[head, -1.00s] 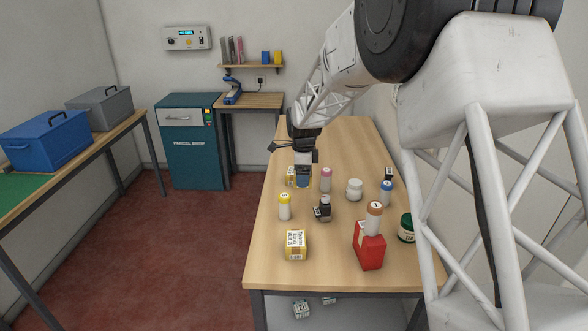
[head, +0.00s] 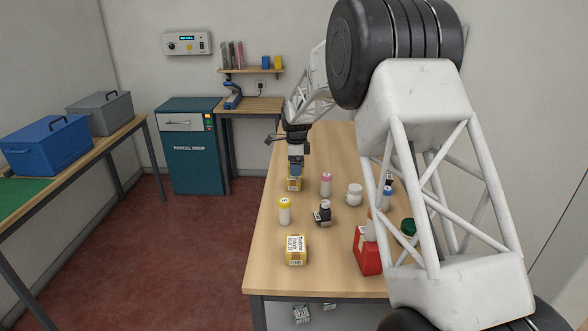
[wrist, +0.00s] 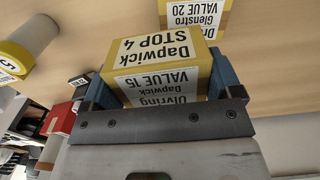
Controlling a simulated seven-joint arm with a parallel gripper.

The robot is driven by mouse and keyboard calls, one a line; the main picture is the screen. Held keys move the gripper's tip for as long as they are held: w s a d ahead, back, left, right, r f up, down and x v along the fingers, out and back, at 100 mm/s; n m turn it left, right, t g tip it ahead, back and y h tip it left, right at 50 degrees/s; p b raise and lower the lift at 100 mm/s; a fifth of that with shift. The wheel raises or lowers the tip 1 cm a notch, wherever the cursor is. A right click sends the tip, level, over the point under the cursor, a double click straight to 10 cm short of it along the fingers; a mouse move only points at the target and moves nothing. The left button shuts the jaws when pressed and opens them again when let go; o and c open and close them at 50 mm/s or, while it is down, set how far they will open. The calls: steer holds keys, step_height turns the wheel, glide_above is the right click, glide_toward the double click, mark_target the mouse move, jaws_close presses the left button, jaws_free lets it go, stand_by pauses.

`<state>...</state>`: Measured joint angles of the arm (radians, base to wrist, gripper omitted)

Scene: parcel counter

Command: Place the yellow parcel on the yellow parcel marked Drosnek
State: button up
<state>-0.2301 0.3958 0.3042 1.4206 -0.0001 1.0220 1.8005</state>
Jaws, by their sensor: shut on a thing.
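My gripper (head: 295,170) is shut on a yellow parcel (wrist: 165,52), held between blue fingers in the wrist view. In the head view yellow (head: 294,186) shows right under my fingers at the left table side; I cannot tell which parcel this is or whether the two touch. A further yellow parcel (head: 296,250) stands at the table's front, its label too small to read.
A red box (head: 366,253) is at the front right, partly behind my arm. The wooden table (head: 340,275) is clear at its front middle.

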steer(key=shift+w+a+f, duration=0.1)
steer(key=shift+w+a, duration=0.15)
steer(key=shift+w, duration=0.8)
steer(key=shift+w+a+f, duration=0.1)
steer(key=shift+w+a, duration=0.15)
steer(key=shift+w, duration=0.8)
steer(key=shift+f, duration=1.7)
steer(key=shift+f, duration=0.1)
steer(key=o, duration=0.8)
step_height(320, 180, up, 12)
